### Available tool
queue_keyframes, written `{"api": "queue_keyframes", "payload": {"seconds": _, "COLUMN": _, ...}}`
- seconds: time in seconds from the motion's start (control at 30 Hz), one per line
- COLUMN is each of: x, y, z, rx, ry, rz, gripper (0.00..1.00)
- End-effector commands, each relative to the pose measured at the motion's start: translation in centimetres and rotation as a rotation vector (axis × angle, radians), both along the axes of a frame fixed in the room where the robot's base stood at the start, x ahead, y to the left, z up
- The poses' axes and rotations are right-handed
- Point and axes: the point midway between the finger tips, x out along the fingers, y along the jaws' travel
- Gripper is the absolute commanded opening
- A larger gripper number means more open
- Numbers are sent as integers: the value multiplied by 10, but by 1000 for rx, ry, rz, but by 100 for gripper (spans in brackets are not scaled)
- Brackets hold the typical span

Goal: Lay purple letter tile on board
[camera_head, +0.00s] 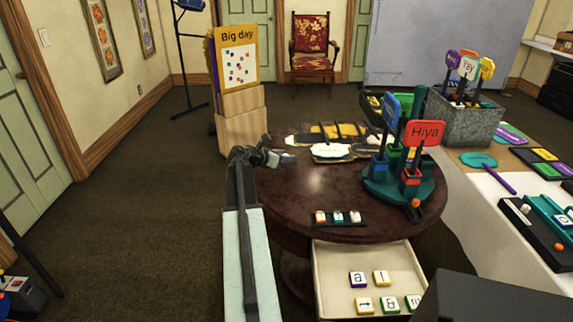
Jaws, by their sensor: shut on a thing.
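My gripper (272,157) is at the left edge of the round dark wooden table (310,180), at the far end of my arm. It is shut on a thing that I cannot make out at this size. A small dark board (353,223) lies near the table's front edge, with orange, teal and white tiles in a row on it. My gripper is beyond this board and to its left, apart from it. A dark blue or purple-edged letter tile (357,279) lies in the open pale drawer (322,262) below the table.
Several other letter tiles (381,278) lie in the drawer. A green stand with a red "Hiya" sign (425,133) fills the table's right side. Flat signs (335,151) lie at the back. The table's left middle is clear. A white table (475,215) stands at right.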

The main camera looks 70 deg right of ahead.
Motion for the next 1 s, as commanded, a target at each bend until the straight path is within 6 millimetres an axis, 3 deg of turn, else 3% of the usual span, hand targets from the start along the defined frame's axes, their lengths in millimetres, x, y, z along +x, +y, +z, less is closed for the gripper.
{"api": "queue_keyframes", "payload": {"seconds": 0.23, "x": -1, "y": -9, "z": -4, "rx": 0, "ry": -1, "rz": 2, "gripper": 5}}
{"api": "queue_keyframes", "payload": {"seconds": 0.47, "x": 0, "y": -8, "z": -40, "rx": 0, "ry": -1, "rz": 2, "gripper": 5}}
{"api": "queue_keyframes", "payload": {"seconds": 0.83, "x": 0, "y": -8, "z": -40, "rx": 0, "ry": 0, "rz": 2, "gripper": 5}}
{"api": "queue_keyframes", "payload": {"seconds": 0.87, "x": 0, "y": -8, "z": -40, "rx": 0, "ry": 0, "rz": 2, "gripper": 46}}
{"api": "queue_keyframes", "payload": {"seconds": 0.93, "x": 0, "y": -8, "z": -39, "rx": 0, "ry": 0, "rz": 2, "gripper": 65}}
{"api": "queue_keyframes", "payload": {"seconds": 1.0, "x": 0, "y": -8, "z": -39, "rx": 0, "ry": 0, "rz": 3, "gripper": 65}}
